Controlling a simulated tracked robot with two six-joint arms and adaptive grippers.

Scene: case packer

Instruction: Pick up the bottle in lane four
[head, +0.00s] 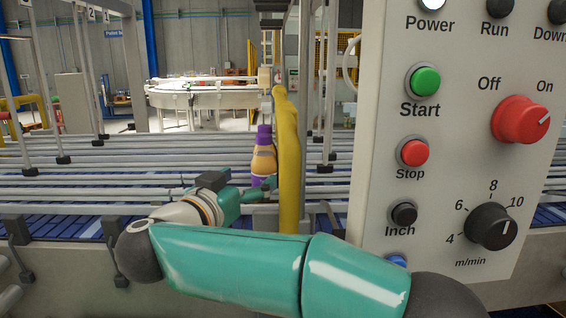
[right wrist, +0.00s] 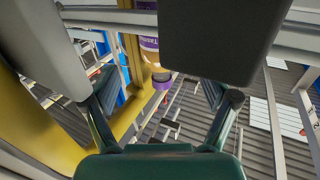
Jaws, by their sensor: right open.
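A bottle (head: 263,158) with a purple cap, an orange-tan body and a purple lower part stands upright among the conveyor rails, just left of a yellow post. In the right wrist view the bottle (right wrist: 150,43) shows between and beyond the two spread fingers of the right gripper (right wrist: 140,50), partly covered by the right-hand finger. The fingers are open and hold nothing. I cannot read the bottle's lane number. My left gripper is out of view.
The yellow post (head: 290,150) rises right beside the bottle and gripper. A control panel (head: 455,130) with buttons and knobs fills the right side. Long grey guide rails (head: 110,160) run across the conveyor. A round table (head: 210,95) stands behind.

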